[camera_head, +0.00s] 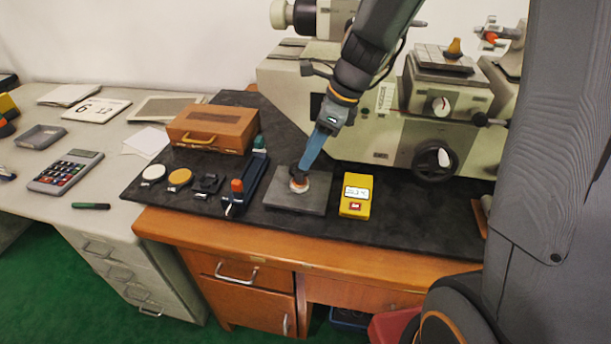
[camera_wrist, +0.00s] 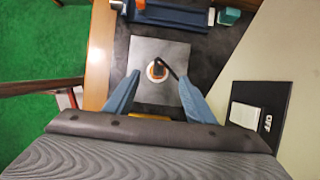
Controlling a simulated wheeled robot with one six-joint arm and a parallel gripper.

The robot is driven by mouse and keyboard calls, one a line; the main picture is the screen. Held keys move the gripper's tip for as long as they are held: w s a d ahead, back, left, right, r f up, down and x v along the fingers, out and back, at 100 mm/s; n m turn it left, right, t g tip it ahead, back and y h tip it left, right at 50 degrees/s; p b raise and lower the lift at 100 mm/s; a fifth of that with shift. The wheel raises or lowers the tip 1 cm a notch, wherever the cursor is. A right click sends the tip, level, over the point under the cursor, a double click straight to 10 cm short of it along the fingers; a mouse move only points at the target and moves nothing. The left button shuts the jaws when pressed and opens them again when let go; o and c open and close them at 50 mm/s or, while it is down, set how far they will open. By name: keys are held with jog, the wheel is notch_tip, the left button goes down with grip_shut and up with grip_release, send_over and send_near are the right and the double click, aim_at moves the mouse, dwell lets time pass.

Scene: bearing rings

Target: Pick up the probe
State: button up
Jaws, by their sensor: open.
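A small dark piece, which looks like the probe (camera_wrist: 157,70), stands within a white-rimmed ring with orange inside. A thin black line curves from it to the right. The ring (camera_head: 299,186) rests on a square grey plate (camera_head: 283,201); it also shows in the wrist view. My gripper (camera_head: 303,165) points down over the plate. In the wrist view my gripper (camera_wrist: 158,76) is open, with one blue finger on each side of the ring and nothing clamped. In the head view the fingers partly hide the probe. I cannot tell their exact height above it.
A yellow meter (camera_head: 355,196) lies right of the plate. A dark blue fixture (camera_head: 250,180) stands to the left, with a wooden box (camera_head: 214,128) behind it. A large beige machine (camera_head: 385,125) stands close behind. Bare black mat (camera_head: 320,219) lies at the front.

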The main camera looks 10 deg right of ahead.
aim_at(300, 176)
jog(key=x, duration=0.7)
jog(key=shift+s+a+f, duration=0.15)
jog(key=c, duration=1.3)
